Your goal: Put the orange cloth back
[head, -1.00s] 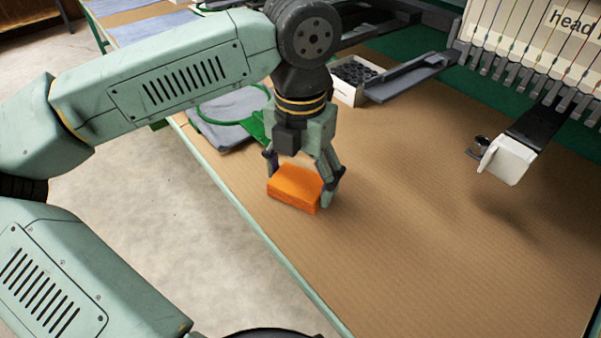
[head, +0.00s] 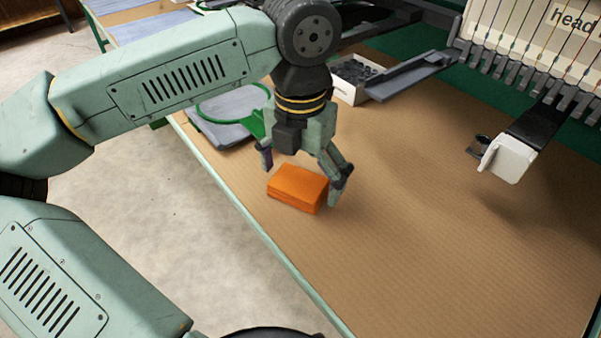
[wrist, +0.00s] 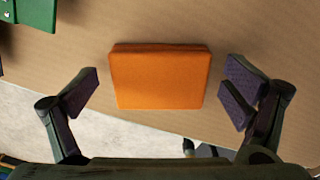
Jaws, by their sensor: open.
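The orange cloth (head: 297,187) is a folded, block-like stack lying on the brown tabletop, near the table's front left edge. It also shows in the wrist view (wrist: 160,78), centred between the fingers. My gripper (head: 302,178) is open around the cloth, one finger on each side. In the wrist view my gripper (wrist: 160,95) has a clear gap between each finger and the cloth, so neither finger touches it.
A green hoop with grey cloth (head: 228,112) lies behind my gripper. A white box of dark round pieces (head: 352,82) and a grey tray (head: 412,75) stand further back. The embroidery machine's white arm end (head: 508,160) overhangs at right. The table's middle is clear.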

